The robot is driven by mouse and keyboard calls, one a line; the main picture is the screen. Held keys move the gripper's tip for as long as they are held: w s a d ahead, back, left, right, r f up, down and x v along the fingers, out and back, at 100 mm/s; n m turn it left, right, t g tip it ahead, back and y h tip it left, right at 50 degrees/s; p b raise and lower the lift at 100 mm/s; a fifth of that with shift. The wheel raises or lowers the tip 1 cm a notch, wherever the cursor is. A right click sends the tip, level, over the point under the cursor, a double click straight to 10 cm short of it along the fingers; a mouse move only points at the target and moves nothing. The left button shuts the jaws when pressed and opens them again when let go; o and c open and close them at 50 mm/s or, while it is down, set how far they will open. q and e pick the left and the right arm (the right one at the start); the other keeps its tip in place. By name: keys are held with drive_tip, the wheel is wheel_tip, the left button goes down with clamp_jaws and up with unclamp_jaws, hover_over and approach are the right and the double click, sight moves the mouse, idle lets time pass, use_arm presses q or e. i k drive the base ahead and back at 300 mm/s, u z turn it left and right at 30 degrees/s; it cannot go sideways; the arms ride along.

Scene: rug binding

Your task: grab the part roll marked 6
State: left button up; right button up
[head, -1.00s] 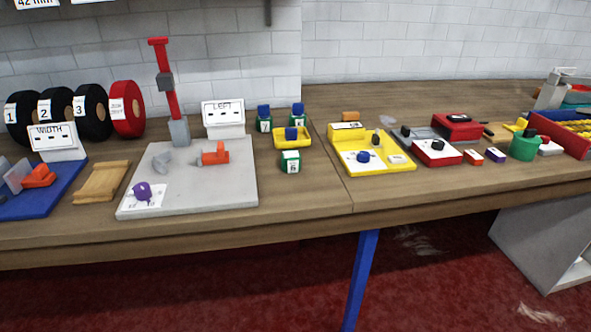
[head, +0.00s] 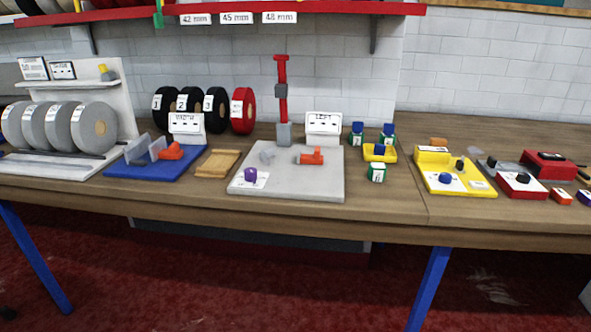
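Several grey rolls (head: 95,128) stand in a row on a white rack at the left of the bench. They carry white labels, but their marks are too small to read. Black rolls marked 1 (head: 164,111), 2 (head: 189,110) and 3 (head: 215,109) stand against the wall, with a red roll (head: 243,110) beside them. More rolls (head: 101,4) show only in part on the red-edged shelf at the top, their marks out of view. I cannot make out a 6 on any roll. Neither gripper is in view.
A blue tray (head: 139,172) with an orange clamp, a wooden tray (head: 218,163) and a grey board (head: 288,184) lie along the bench. Small green containers (head: 376,173) and a yellow tray (head: 459,185) are to the right. The red floor in front is clear.

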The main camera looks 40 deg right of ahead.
sight(377, 171)
drive_tip(key=u, duration=0.45)
drive_tip(key=i, duration=1.3)
drive_tip(key=z, duration=1.1)
